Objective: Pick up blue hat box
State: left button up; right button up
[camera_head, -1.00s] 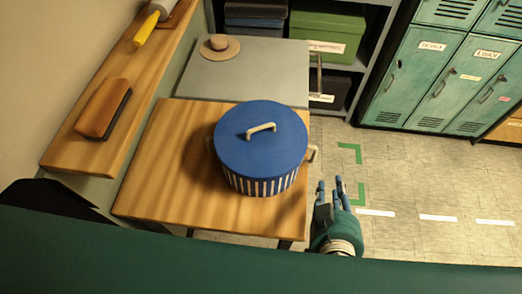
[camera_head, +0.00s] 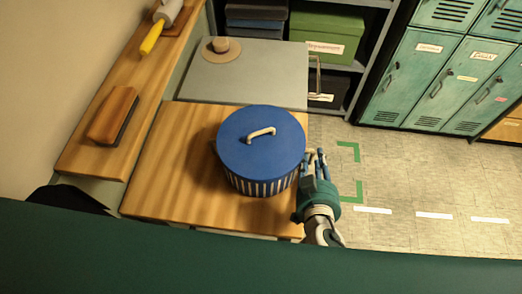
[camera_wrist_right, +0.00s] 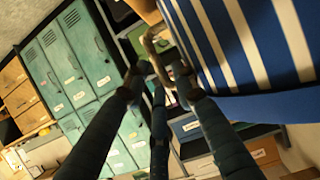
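The blue hat box (camera_head: 262,150) is round, with a plain blue lid, a pale handle on top and blue-and-white striped sides. It stands upright on the wooden table top (camera_head: 160,190). My right gripper (camera_head: 314,156) is at the box's right side, by its pale side handle. In the right wrist view the striped wall (camera_wrist_right: 245,40) fills the upper right. The side handle (camera_wrist_right: 157,48) shows just beyond my open fingers (camera_wrist_right: 160,78), which are spread with a gap between them. I cannot tell whether they touch the handle. My left gripper is not in view.
A grey surface (camera_head: 265,75) with a straw hat (camera_head: 221,49) lies behind the table. A wooden ledge with a brush (camera_head: 113,115) runs along the left. Shelves with a green box (camera_head: 325,32) and teal lockers (camera_head: 425,70) stand behind. Floor at right is clear.

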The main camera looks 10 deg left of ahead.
jog(key=shift+w+f, duration=0.35)
jog(key=shift+w, duration=0.25)
jog(key=shift+s, duration=0.1)
grip_shut()
jog(key=shift+r, duration=0.2)
jog(key=shift+r, duration=0.1)
